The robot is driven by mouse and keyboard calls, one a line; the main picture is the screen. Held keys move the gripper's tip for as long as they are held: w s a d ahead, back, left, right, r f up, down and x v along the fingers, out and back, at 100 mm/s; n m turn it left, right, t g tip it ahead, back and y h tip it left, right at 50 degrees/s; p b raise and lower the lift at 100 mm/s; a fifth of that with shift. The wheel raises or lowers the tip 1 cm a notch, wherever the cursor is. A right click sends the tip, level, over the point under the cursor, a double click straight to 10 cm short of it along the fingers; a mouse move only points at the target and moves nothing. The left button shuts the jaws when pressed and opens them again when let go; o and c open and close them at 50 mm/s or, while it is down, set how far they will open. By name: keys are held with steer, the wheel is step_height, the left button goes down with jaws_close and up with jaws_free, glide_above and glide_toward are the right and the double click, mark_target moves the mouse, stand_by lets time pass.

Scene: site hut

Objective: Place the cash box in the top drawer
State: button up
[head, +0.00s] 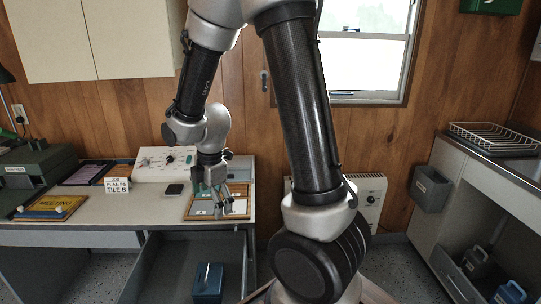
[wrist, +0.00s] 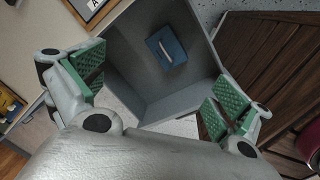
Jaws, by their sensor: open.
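The cash box appears to be the small blue box (head: 207,282) with a pale handle on its lid. It lies inside a pulled-out grey drawer (head: 150,268) under the desk. The wrist view shows the blue box (wrist: 166,47) on the floor of the drawer (wrist: 140,80), away from the front wall. My gripper (head: 222,205) is over the desk's right end in the head view, above a wooden-framed tray. Its green-padded fingers (wrist: 158,92) are spread apart with nothing between them, and the box is clear of them.
The wooden-framed tray (head: 190,210) sits below my gripper. A counter with a dish rack (head: 490,136) stands right.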

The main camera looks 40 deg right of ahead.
steer(key=s+d+r+m+t, duration=0.1)
steer(key=s+d+r+m, duration=0.2)
steer(key=s+r+m, duration=0.6)
steer(key=s+d+r+m+t, duration=0.1)
steer(key=s+d+r+m, duration=0.3)
steer(key=s+r+m, duration=0.4)
steer(key=shift+s+d+r+m+t, duration=0.3)
steer(key=shift+s+r+m, duration=0.1)
steer(key=shift+r+m, duration=0.5)
